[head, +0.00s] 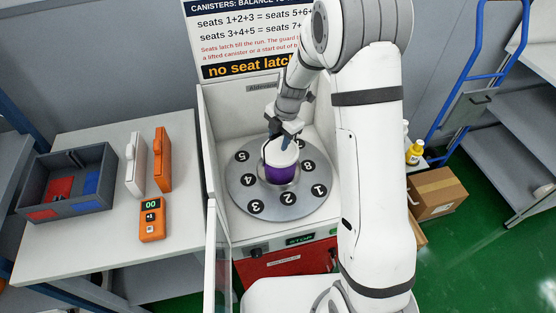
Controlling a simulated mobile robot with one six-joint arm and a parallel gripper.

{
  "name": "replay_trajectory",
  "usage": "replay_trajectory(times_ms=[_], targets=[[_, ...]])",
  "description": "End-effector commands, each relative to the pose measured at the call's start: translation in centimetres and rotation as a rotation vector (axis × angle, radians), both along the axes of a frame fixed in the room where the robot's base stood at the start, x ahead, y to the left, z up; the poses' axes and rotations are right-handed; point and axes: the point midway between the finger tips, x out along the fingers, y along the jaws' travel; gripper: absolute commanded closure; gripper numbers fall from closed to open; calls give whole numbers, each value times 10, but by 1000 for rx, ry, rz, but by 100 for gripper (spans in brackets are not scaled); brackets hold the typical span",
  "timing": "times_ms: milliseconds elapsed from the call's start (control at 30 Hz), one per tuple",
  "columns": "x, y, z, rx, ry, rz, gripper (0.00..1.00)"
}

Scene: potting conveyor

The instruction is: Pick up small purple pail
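A purple cylinder with a white upper part and pale top (281,168), the only pail-like purple thing in view, shows over the middle of a round grey disc (240,191). I cannot tell whether it rests on the disc or hangs just above it. My gripper (285,138) is at the cylinder's far upper edge, pointing down, with a dark finger overlapping its top. Whether the fingers are closed on the rim is too small to tell. The disc has numbered black seat marks; the cylinder and my arm hide some of them.
The disc sits inside a white walled housing (209,103) with an open clear door (221,255) at front left. The left table (95,245) holds a grey divided bin (84,207), white and orange cases (162,160) and an orange meter (152,219). A cardboard box (433,195) stands right.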

Motion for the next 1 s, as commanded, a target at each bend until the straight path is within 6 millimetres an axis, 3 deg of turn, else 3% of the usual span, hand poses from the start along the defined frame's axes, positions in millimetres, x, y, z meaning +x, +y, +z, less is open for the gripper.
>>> replay_trajectory(times_ms=[200,700,1000], targets=[[0,0,-1,0,-1,0,61],[0,-1,0,-1,0,-1,100],[0,-1,0,-1,0,-2,100]])
